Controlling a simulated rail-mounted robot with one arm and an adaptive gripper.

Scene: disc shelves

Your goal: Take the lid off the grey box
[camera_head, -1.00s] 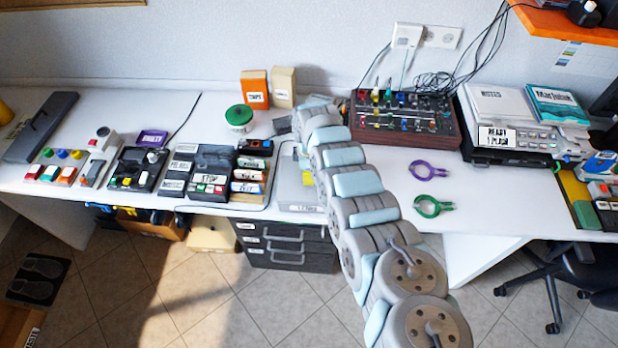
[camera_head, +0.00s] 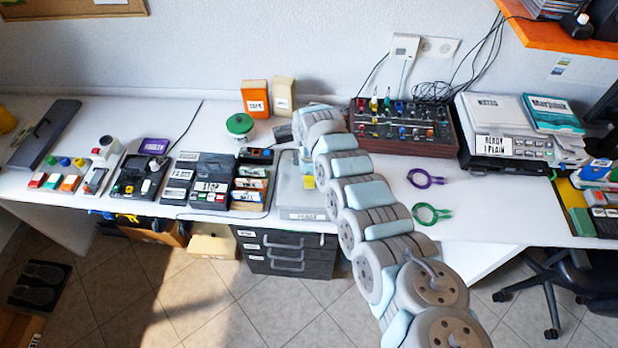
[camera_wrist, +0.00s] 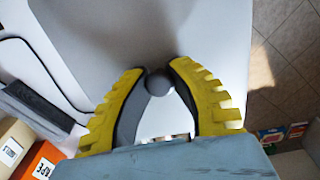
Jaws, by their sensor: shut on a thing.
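The grey box (camera_head: 300,213) sits at the front edge of the white desk, with a label on its front, partly covered by my arm in the head view. Its pale grey lid (camera_wrist: 205,35) fills the upper middle of the wrist view and has a dark round knob (camera_wrist: 158,84). My gripper (camera_wrist: 157,76) has yellow ridged fingers shut on the knob, one on each side. In the head view only a bit of yellow of my gripper (camera_head: 308,183) shows over the box. I cannot tell whether the lid is lifted off the box.
Black trays of small parts (camera_head: 215,185) stand left of the box. A green-lidded jar (camera_head: 240,125) and upright cartons (camera_head: 255,97) are behind. A knobbed console (camera_head: 405,128) is behind right. Purple (camera_head: 425,178) and green rings (camera_head: 431,214) lie on clear desk right.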

